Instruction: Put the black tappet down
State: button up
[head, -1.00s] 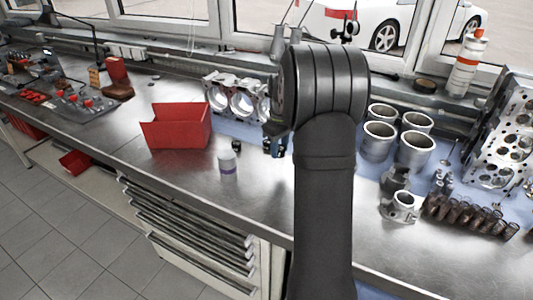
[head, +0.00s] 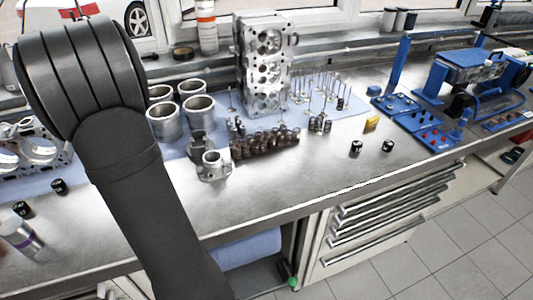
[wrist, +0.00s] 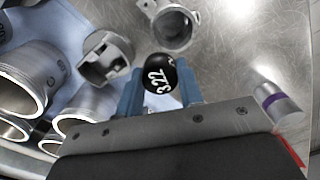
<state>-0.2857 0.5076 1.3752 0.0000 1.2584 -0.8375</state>
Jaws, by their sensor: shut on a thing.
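In the wrist view, the black tappet (wrist: 158,73), marked with white digits, sits between the two blue fingers of my gripper (wrist: 160,90). The gripper is shut on it. I cannot tell how far it is above the bench. In the head view my own arm covers the gripper. Two black tappets show at the left there, one near the bottle (head: 22,208) and one farther right (head: 59,186). Two more black tappets stand on the bench at the right, one (head: 356,146) beside the other (head: 388,145).
Metal cylinder liners (head: 165,122), a ring-ended metal part (head: 213,165), dark springs (head: 265,145) and a cylinder head (head: 265,60) crowd the middle. The bench front (head: 290,190) is bare metal.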

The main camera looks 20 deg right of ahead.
jog(key=s+d+m, duration=0.3)
jog(key=d+m, duration=0.1)
jog(key=d, duration=1.2)
jog(key=s+d+m, duration=0.3)
jog(key=s+d, duration=0.1)
jog(key=d, duration=1.2)
jog(key=s+d+m, duration=0.8)
jog(key=s+d, duration=1.1)
jog(key=s, duration=0.3)
send_over(300, 187)
notch_tip(300, 187, down, 7)
jog(key=shift+s+d+r, duration=0.1)
jog(key=shift+d, duration=0.05)
jog(key=shift+f, duration=2.05)
jog(key=shift+f, duration=0.15)
